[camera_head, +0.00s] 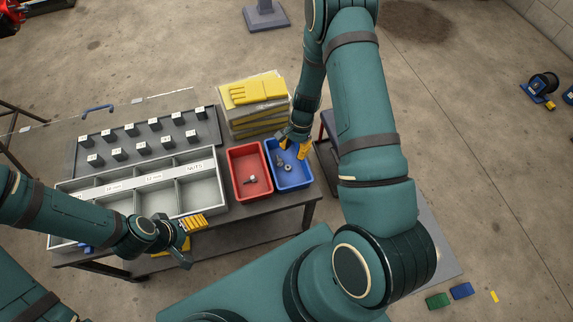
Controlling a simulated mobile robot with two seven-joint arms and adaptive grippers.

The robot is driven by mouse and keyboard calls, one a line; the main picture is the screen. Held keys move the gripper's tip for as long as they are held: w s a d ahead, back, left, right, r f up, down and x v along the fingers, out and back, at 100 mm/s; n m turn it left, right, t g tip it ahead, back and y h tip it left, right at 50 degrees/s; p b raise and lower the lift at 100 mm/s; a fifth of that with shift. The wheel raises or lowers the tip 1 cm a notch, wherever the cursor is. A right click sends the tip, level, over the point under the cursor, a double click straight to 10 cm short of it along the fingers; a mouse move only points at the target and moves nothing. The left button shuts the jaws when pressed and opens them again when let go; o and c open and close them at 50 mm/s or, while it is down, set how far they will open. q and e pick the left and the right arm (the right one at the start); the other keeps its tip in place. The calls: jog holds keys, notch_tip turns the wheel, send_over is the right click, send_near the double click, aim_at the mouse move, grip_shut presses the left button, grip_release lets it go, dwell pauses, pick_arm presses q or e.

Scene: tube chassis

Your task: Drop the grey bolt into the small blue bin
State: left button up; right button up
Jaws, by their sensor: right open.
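The small blue bin (307,183) stands at the right end of the table, beside a red bin. My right gripper (293,147) is open and points down at the blue bin's far part. Small grey metal pieces (288,168) lie in the blue bin just below its fingers; I cannot tell for sure which is the grey bolt. Another small grey metal piece (251,180) lies in the red bin (238,192). My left gripper (187,243) is at the table's front edge, away from both bins; its fingers are unclear.
A grey divided tray (205,156) with label strips fills the left and middle of the table. Behind it a dark board (88,140) carries several labelled blocks. A stack with yellow gloves (258,92) lies behind the bins. Bare concrete floor surrounds the table.

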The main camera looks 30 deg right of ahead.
jog(key=v, duration=1)
jog(key=shift+s, duration=0.1)
jog(key=s+a+f+n+t, duration=0.1)
jog(key=s+a+f+n, duration=0.1)
jog(key=s+a+n, duration=0.2)
jog(key=s+a+f+n+t, duration=0.1)
jog(key=s+a+n, duration=0.2)
jog(key=a, duration=0.7)
jog(key=s+a+f+n+t+y, duration=0.1)
jog(key=s+a+f+n, duration=0.1)
jog(key=s+a+n, duration=0.2)
jog(key=s+a, duration=0.1)
jog(key=a, duration=0.2)
jog(key=shift+f+n, duration=0.3)
jog(key=shift+d, duration=0.1)
pick_arm(q)
jog(key=c, duration=0.5)
jog(key=shift+d, duration=0.1)
pick_arm(e)
jog(key=shift+d, duration=0.1)
